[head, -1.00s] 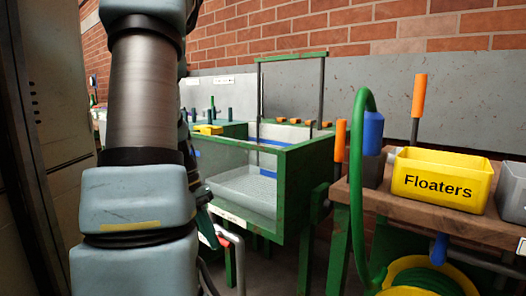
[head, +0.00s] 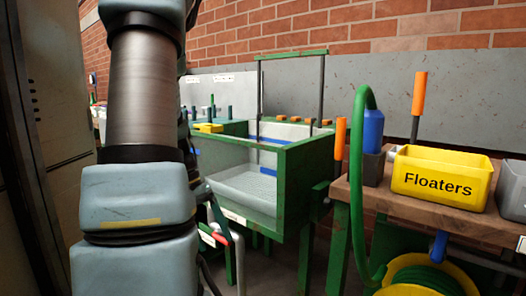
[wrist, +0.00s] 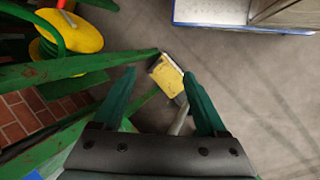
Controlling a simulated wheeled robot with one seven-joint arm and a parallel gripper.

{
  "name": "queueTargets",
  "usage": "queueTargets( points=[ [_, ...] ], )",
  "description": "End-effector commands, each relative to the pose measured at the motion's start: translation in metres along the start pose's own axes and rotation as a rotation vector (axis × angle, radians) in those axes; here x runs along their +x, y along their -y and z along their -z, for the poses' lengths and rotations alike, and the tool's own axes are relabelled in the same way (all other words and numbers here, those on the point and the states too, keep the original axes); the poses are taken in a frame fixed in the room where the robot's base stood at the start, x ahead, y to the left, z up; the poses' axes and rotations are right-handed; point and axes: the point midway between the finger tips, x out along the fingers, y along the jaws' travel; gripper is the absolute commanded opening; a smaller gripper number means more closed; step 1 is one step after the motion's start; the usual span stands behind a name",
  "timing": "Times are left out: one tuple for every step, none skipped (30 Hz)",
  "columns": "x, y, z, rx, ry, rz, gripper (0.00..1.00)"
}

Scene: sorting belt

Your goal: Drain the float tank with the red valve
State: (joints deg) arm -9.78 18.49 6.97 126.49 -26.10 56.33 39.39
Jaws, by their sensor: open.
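The float tank (head: 292,170) is a green-framed box with a clear front, left of the wooden bench in the head view. Its pale perforated floor shows, and I see no clear waterline. The red valve handle (head: 221,239) is below the tank's front left corner by a grey pipe. My gripper (wrist: 159,75) is open and empty, with two teal fingers apart. In the head view one teal finger shows just above the red handle, the rest hidden behind my arm. In the wrist view a yellow block (wrist: 165,75) lies beyond the fingertips; the red handle is not clearly visible there.
A green hose hangs to a yellow reel (head: 425,276).

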Motion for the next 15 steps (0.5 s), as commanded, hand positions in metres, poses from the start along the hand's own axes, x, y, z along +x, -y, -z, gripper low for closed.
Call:
queueTargets(
  points=[
    [-0.002, 0.0, 0.0, 0.0, 0.0, 0.0, 0.75],
    [-0.003, 0.0, 0.0, 0.0, 0.0, 0.0, 0.75],
    [-0.006, -0.001, 0.0, 0.0, 0.0, 0.0, 0.75],
    [-0.008, -0.001, 0.0, 0.0, -0.001, 0.0, 0.75],
    [-0.011, -0.001, 0.0, 0.0, -0.001, 0.0, 0.75],
    [-0.015, -0.001, 0.0, 0.0, -0.001, 0.0, 0.75],
    [-0.018, -0.002, 0.0, 0.0, -0.001, 0.0, 0.75],
    [-0.021, -0.002, -0.001, 0.0, -0.001, 0.0, 0.75],
    [-0.025, -0.002, -0.001, 0.0, -0.001, 0.0, 0.75],
    [-0.028, -0.002, -0.001, 0.0, -0.001, 0.0, 0.75],
    [-0.03, -0.002, -0.001, 0.0, -0.001, 0.0, 0.75],
    [-0.034, -0.002, 0.0, 0.0, -0.001, 0.0, 0.75],
    [-0.037, -0.002, 0.0, 0.0, -0.001, 0.0, 0.75],
    [-0.04, -0.002, 0.0, 0.0, -0.001, 0.0, 0.75],
    [-0.044, -0.002, 0.0, -0.001, 0.0, 0.0, 0.75]
  ],
)
